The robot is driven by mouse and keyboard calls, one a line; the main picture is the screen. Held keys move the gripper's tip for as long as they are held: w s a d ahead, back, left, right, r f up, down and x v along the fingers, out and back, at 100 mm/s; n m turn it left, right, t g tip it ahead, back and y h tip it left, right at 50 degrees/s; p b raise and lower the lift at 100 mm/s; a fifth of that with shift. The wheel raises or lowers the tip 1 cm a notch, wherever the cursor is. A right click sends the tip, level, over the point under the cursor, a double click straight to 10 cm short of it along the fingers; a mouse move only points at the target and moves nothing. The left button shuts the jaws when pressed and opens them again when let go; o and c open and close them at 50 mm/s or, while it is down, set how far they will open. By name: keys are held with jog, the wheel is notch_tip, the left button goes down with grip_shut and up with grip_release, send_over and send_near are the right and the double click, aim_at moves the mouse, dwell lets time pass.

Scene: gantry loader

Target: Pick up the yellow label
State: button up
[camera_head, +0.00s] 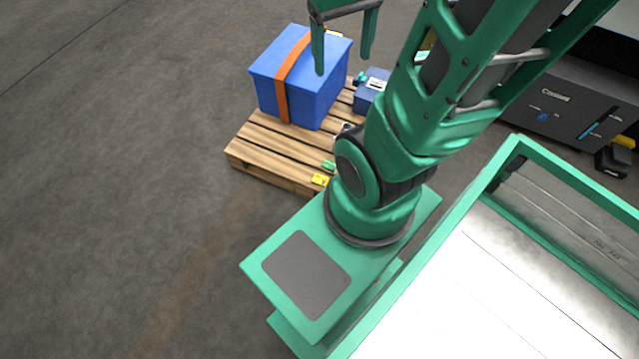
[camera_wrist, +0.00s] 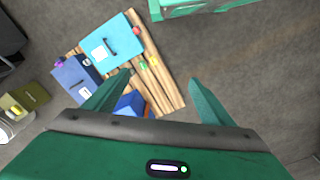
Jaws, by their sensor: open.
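The yellow label (camera_head: 321,180) lies at the front edge of the wooden pallet (camera_head: 262,160), close to my arm's base. In the wrist view a small yellow patch (camera_wrist: 154,61) on the pallet slats looks like it, but it is too small to be sure. My gripper (camera_head: 342,65) is open and empty, high at the far side of the pallet near the big blue box and away from the label. In the wrist view its two fingers (camera_wrist: 160,77) stand wide apart with the pallet far below.
A big blue box (camera_head: 325,82) with an orange strap stands on the pallet. A smaller blue box (camera_head: 371,92) is beside it. A small green item (camera_head: 328,164) lies near the label. A light blue box (camera_wrist: 112,42) shows in the wrist view. The floor to the left is clear.

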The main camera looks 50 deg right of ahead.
jog(key=w+d+f+n, duration=0.4)
jog(key=w+f+n, duration=0.1)
jog(key=w+f, duration=0.45)
jog(key=w+d+f+n, duration=0.5)
jog(key=w+f+n, duration=0.1)
jog(key=w+f, duration=0.35)
jog(key=n, duration=1.4)
send_over(321, 180)
notch_tip(321, 180, down, 48)
jog(key=r, duration=0.1)
jog(key=shift+n, duration=0.3)
notch_tip(321, 180, down, 6)
jog(key=shift+a+r, duration=0.1)
jog(key=shift+a, duration=0.05)
jog(key=shift+f, duration=2.95)
jog(key=c, duration=1.2)
